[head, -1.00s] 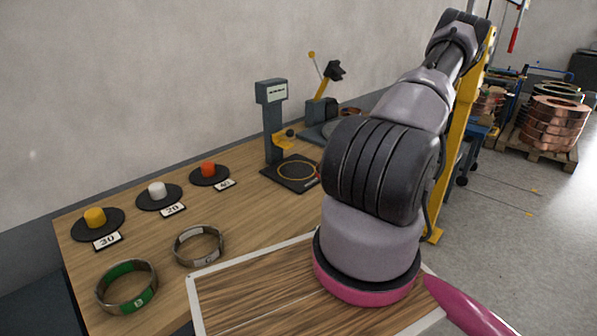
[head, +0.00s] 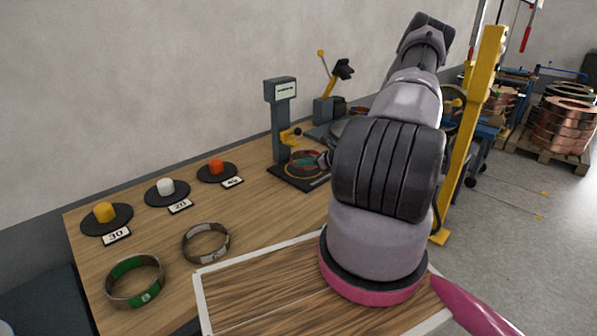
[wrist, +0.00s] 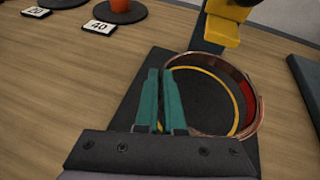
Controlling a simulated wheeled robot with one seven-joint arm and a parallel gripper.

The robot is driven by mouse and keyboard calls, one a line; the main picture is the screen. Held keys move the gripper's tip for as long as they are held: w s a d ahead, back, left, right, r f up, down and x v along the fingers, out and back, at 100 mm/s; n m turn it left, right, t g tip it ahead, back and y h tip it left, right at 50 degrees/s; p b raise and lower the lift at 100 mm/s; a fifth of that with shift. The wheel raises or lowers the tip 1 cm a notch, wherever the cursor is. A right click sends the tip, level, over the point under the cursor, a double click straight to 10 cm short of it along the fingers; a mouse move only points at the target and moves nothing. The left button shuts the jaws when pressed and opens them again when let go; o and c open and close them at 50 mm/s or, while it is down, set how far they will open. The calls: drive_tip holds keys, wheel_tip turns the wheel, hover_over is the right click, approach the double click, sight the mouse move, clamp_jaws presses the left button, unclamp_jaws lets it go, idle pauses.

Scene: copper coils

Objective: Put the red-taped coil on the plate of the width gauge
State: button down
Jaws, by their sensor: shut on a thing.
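The width gauge (head: 281,110) stands at the back of the table with a dark square plate (head: 284,174) at its foot. The red-taped coil (head: 304,167) is a copper ring at the plate; its red tape faces right in the wrist view (wrist: 246,100). In that view the plate (wrist: 126,104) carries a yellow circle, seen through the coil and slightly off its outline. My gripper (wrist: 160,76), with teal fingers, is shut on the coil's left wall. Whether the coil touches the plate or hovers just above it I cannot tell. My arm hides part of the head view.
The gauge's yellow jaw (wrist: 222,28) is close behind the coil. Black discs with yellow (head: 104,212), white (head: 166,186) and red (head: 216,167) pieces stand left, beside number cards. A green-taped coil (head: 135,290) and a white-taped coil (head: 206,256) lie nearer the front.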

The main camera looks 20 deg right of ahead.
drive_tip(key=shift+w+a+f, duration=0.15)
drive_tip(key=shift+w+f, duration=0.05)
drive_tip(key=shift+f, duration=0.4)
drive_tip(key=shift+w+a+f, duration=0.1)
drive_tip(key=shift+w+f, duration=0.05)
drive_tip(key=shift+f, duration=0.4)
drive_tip(key=shift+w+a+f, duration=0.15)
drive_tip(key=shift+w+f, duration=0.05)
drive_tip(key=shift+f, duration=0.4)
drive_tip(key=c, duration=1)
unclamp_jaws()
